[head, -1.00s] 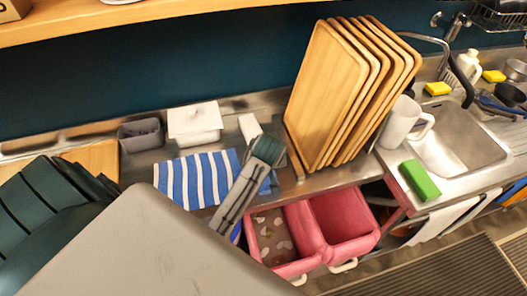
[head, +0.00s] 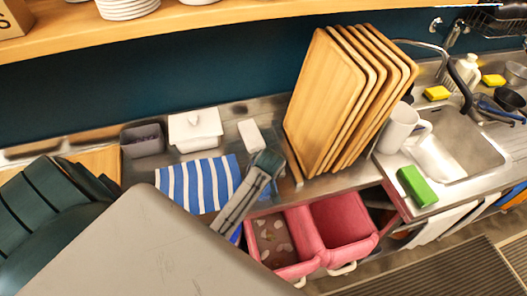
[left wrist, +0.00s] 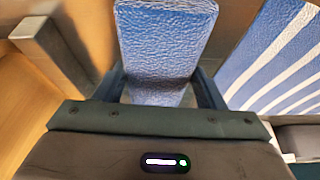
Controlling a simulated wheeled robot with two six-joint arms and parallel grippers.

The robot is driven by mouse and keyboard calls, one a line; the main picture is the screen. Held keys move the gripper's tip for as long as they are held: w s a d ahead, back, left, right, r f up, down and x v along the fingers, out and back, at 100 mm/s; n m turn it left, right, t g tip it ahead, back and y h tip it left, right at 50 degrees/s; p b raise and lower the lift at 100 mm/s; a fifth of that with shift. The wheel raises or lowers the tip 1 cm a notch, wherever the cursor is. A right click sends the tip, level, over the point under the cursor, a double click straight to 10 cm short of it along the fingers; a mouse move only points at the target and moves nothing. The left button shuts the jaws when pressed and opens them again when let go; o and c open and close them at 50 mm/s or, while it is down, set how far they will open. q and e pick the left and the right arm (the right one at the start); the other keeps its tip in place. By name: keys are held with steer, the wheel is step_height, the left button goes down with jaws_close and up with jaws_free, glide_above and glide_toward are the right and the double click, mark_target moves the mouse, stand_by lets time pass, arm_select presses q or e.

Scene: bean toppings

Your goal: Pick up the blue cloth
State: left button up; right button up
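A plain blue cloth (left wrist: 165,45) shows large in the left wrist view, between the two dark fingers of my left gripper (left wrist: 160,85). The fingers lie close along both its sides; whether they press on it is unclear. In the head view my left gripper (head: 266,160) is over the counter edge, between the striped cloth and the wooden boards. Only a small blue patch shows beside it there; the rest is hidden. A blue-and-white striped cloth (head: 198,183) lies flat to its left, and shows at the right in the left wrist view (left wrist: 275,65). My right gripper is not in view.
Upright wooden boards (head: 325,95) stand close right of the gripper. A white lidded dish (head: 195,130), a grey bin (head: 143,140) and a white block (head: 251,134) are behind. An open pink drawer (head: 340,220) is below. A green sponge (head: 417,186) lies by the sink (head: 455,145).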

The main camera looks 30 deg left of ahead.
arm_select(q)
steer(key=shift+c, duration=0.2)
steer(key=shift+w+r+b, duration=0.1)
steer(key=shift+r+b, duration=0.35)
steer(key=shift+r, duration=0.05)
step_height(320, 180, up, 2)
steer(key=shift+b, duration=0.7)
steer(key=s+d+r+b, duration=0.2)
steer(key=s+b, duration=0.3)
steer(key=s, duration=1.1)
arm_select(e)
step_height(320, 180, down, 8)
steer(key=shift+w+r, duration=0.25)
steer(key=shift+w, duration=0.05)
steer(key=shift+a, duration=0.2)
arm_select(q)
steer(key=o, duration=0.4)
steer(key=shift+c, duration=1.4)
steer(key=shift+d, duration=0.1)
